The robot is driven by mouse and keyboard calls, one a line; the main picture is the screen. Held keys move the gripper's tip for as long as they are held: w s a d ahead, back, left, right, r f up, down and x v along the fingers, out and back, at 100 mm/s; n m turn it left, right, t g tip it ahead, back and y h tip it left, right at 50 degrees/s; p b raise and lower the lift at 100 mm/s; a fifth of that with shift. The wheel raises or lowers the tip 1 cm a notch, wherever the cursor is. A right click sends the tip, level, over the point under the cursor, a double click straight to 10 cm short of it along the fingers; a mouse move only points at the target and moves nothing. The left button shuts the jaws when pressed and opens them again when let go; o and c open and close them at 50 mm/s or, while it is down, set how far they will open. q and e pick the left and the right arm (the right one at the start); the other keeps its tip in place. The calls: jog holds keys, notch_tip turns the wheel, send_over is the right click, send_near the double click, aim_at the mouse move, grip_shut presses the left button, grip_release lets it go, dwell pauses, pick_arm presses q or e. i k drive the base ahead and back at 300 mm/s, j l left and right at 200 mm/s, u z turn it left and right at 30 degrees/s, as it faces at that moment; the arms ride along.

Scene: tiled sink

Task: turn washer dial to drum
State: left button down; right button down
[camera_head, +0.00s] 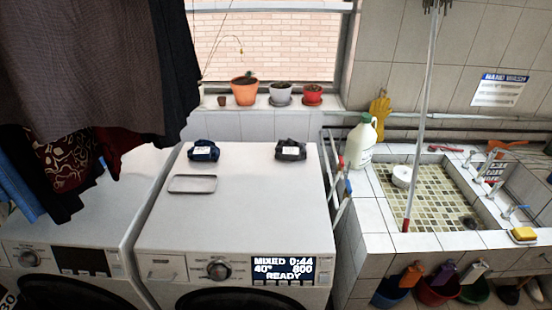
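Two white washers stand side by side at the left and middle. The middle washer (250,200) has a round silver dial (218,270) on its front panel, left of a lit display (284,269). Neither of my grippers is in view.
Two dark folded packets and a thin grey tray (193,184) lie on the middle washer. Hanging clothes (85,80) fill the upper left. A tiled sink (440,195) with a white jug (361,142) and a pole stands at right.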

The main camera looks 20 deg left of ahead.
aim_at(218, 274)
jog(key=u, duration=1.3)
